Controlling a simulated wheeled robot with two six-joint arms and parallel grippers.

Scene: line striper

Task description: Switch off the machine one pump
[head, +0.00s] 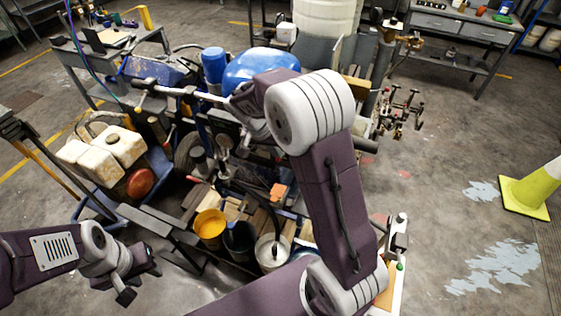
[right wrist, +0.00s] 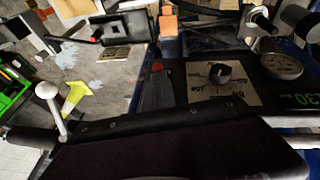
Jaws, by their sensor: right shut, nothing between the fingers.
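The line striper, with its blue tank (head: 262,66) and handlebar (head: 180,91), stands in the middle of the head view. In the right wrist view, a dark round knob (right wrist: 219,73) sits on a pale marked plate (right wrist: 200,85) on a dark control panel, with green digits (right wrist: 300,99) at the right. I cannot tell whether the knob is the pump switch. My right gripper (head: 246,116) is shut and empty near the handlebar; its fingertips are partly hidden by my wrist. My left gripper (head: 140,284) is open and empty at the lower left, apart from the machine.
Yellow (head: 209,229), black (head: 239,242) and white (head: 271,252) buckets stand at the machine's near side. Whitish jugs (head: 121,146) stand at the left. A yellow-green cone (head: 530,188) stands at the right on mostly open floor. Workbenches stand behind.

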